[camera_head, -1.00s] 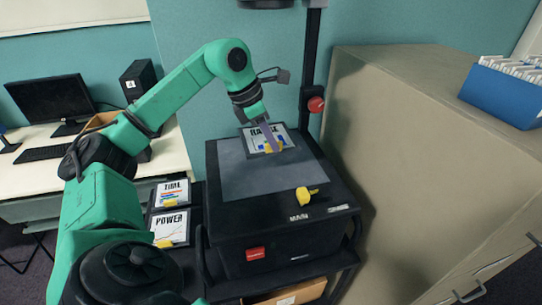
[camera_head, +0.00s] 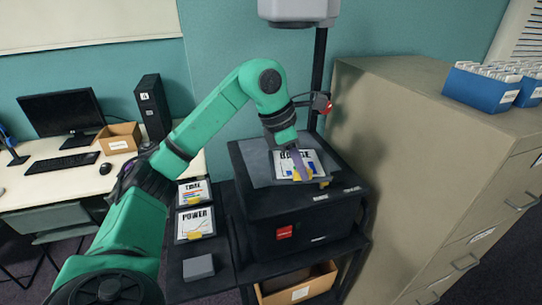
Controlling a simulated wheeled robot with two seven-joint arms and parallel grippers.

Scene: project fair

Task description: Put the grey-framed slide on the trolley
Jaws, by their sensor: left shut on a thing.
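My left gripper (camera_head: 301,171) is shut on a slide (camera_head: 288,160) with a white sheet, large dark lettering, a frame that looks grey and a yellow tab. The slide is over the grey glass stage (camera_head: 259,169) of the black overhead projector (camera_head: 262,207). I cannot tell whether it touches the stage. The black trolley (camera_head: 222,252) carries the projector and has a side shelf at its left. A TIME slide (camera_head: 191,192) and a POWER slide (camera_head: 194,222) lie on that side shelf. My right gripper is not in view.
A grey block (camera_head: 198,267) lies at the front of the side shelf. The projector's post (camera_head: 319,75) rises behind the stage. A beige filing cabinet (camera_head: 410,150) stands close on the right. A desk (camera_head: 50,195) with a computer is at left. A cardboard box (camera_head: 298,287) sits below.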

